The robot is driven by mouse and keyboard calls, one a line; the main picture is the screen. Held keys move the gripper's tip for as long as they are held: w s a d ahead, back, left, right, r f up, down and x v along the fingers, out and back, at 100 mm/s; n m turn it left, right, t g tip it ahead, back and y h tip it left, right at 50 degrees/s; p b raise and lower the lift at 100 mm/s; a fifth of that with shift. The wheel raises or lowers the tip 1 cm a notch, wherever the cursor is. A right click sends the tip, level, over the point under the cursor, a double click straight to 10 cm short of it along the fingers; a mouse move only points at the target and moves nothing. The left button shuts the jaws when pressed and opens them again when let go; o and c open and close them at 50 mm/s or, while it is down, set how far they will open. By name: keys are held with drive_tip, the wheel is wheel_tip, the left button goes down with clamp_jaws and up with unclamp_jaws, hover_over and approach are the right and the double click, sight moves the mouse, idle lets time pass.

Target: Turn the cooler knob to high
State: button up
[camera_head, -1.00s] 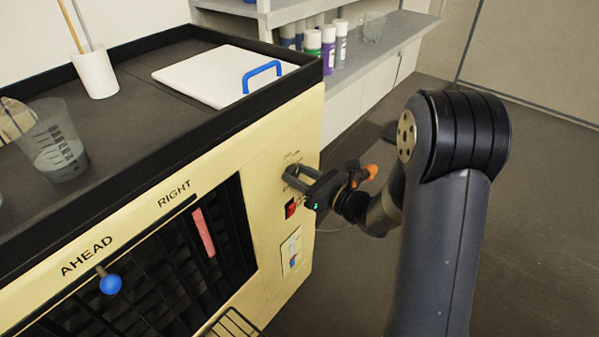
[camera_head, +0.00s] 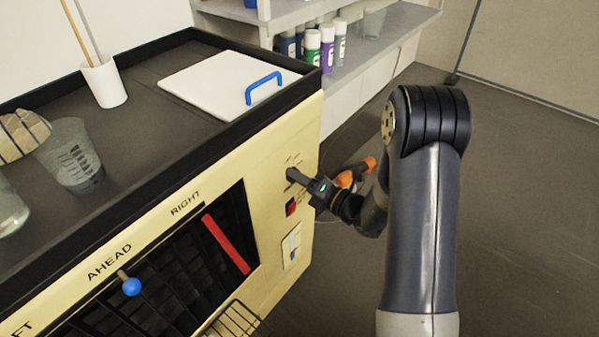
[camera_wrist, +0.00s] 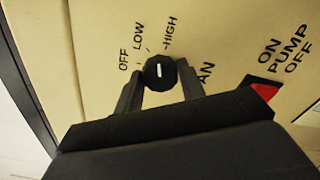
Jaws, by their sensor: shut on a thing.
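The cooler knob (camera_wrist: 159,72) is round and black with a short white mark. It sits on the cream panel (camera_wrist: 95,40) among the labels OFF, LOW and HIGH in the wrist view. I cannot tell for sure which label the mark points at. My gripper (camera_wrist: 161,78) has one finger on each side of the knob and is shut on it. In the head view my gripper (camera_head: 292,175) reaches the right end of the cooler's front (camera_head: 270,135), and its fingers hide the knob.
A red pump switch (camera_wrist: 264,90) sits close to the right finger. Below it is a small gauge (camera_head: 291,246). Vents with a blue-tipped lever (camera_head: 131,287) lie to the left. A white lid (camera_head: 215,75) and cups stand on top. Floor to the right is open.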

drive_tip(key=m+p, duration=0.2)
drive_tip(key=m, duration=0.1)
drive_tip(key=shift+m, duration=0.5)
drive_tip(key=o, duration=1)
drive_tip(key=v, duration=1)
drive_tip(key=shift+s+d, duration=0.25)
drive_tip(key=shift+d, duration=0.1)
drive_tip(key=shift+a, duration=0.1)
